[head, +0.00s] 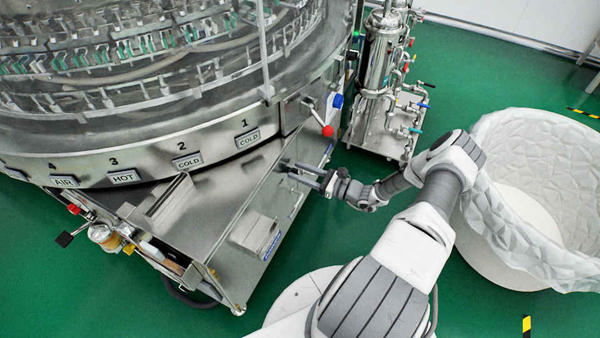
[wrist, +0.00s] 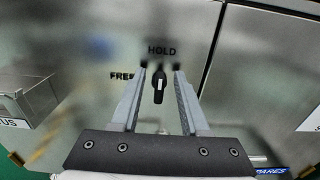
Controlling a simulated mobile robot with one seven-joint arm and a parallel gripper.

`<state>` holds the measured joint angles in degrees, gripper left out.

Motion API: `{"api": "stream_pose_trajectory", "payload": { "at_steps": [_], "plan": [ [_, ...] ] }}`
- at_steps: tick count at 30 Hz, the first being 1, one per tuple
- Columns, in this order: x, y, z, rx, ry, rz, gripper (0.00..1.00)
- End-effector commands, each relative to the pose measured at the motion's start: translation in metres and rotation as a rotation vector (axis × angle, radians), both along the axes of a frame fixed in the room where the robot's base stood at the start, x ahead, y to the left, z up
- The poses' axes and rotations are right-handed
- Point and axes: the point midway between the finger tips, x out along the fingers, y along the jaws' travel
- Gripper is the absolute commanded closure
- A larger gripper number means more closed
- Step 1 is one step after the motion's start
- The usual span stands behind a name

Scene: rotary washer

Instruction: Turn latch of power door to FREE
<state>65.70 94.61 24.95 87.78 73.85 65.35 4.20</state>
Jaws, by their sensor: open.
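The latch (wrist: 159,86) of the power door is a small black knob with a white mark, on a steel panel in the wrist view. It stands upright, its top toward the word HOLD (wrist: 163,50). The word FREE (wrist: 121,76) is to its left, partly covered by a finger. My gripper (wrist: 161,72) is open, with one finger on each side of the latch and a gap showing on both sides. In the head view my gripper (head: 287,172) is at the steel front panel, below the sign 1 COLD. The latch cannot be made out there.
The round steel washer (head: 150,90) rises above the panel. A lever with a red ball (head: 327,131) and a blue knob (head: 338,101) are above my gripper. A steel box (head: 255,233) sticks out to the left. A white lined bin (head: 545,190) stands at the right.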

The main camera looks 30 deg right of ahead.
Motion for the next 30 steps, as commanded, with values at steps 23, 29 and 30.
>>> {"api": "stream_pose_trajectory", "payload": {
  "at_steps": [23, 29, 30],
  "plan": [
    [0.0006, 0.0006, -0.0003, -0.001, 0.001, 0.000, 1.00],
    [0.0003, 0.0009, -0.0004, -0.014, -0.010, 0.000, 1.00],
    [0.0003, 0.0010, -0.0004, -0.022, -0.014, 0.000, 1.00]
  ]
}}
